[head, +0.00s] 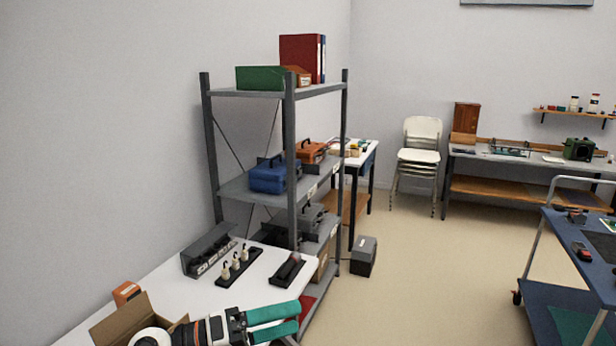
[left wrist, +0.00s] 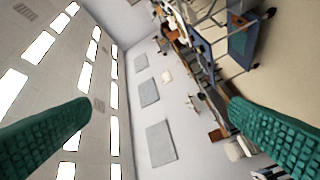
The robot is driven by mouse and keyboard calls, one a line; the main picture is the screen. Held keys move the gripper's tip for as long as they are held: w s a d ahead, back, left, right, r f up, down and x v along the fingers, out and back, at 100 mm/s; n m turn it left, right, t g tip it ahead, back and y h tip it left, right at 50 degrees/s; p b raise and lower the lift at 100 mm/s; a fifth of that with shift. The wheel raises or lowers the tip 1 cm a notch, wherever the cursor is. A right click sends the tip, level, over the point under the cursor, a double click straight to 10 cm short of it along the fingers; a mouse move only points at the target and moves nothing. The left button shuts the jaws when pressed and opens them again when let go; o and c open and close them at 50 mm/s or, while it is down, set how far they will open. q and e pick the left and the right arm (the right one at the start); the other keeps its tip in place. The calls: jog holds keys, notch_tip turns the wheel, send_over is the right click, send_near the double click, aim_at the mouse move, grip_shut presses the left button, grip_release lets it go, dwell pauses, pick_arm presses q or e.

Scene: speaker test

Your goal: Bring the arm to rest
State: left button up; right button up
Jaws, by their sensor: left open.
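My left gripper (head: 273,322) shows at the bottom of the head view, in front of and above the near edge of the white table (head: 163,285). Its two green padded fingers point right. In the left wrist view the fingers (left wrist: 158,125) stand wide apart with nothing between them. The wrist view is tilted and shows ceiling lights, wall and room. My right gripper is in neither view.
An open cardboard box (head: 110,326) is partly hidden behind my left arm. A dark holder (head: 208,250) and a rack with white-topped items (head: 238,266) stand on the table. A metal shelf (head: 290,190) rises behind.

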pick_arm(q)
jog(key=w+a+n+t+y, duration=0.2)
jog(key=a+n+t+y, duration=0.7)
jog(key=n+t, duration=0.9)
jog(key=s+a+f+n+g+y, duration=0.3)
jog(key=a+f+n+g+y, duration=0.15)
jog(key=f+n, duration=0.35)
jog(key=s+a+f+n+g+y, duration=0.35)
jog(key=f+n+g+y, duration=0.2)
jog(key=f+n, duration=0.25)
jog(key=s+f+n+g+h, duration=0.1)
jog(key=s+f+g, duration=0.4)
jog(key=s, duration=0.4)
jog(key=s+f+n+g, duration=0.2)
jog(key=s+f+g, duration=0.3)
jog(key=s, duration=0.4)
notch_tip(320, 180, down, 33)
jog(key=s+g+b, duration=0.1)
jog(key=s+b, duration=0.1)
jog(key=b, duration=0.4)
jog(key=s+a+f+g+b, duration=0.1)
jog(key=s+a+f+b, duration=0.1)
jog(key=s+f, duration=1.4)
notch_tip(320, 180, down, 4)
jog(key=shift+s+r+m+b, duration=0.2)
jog(key=shift+m+b, duration=0.2)
jog(key=shift+b, duration=0.4)
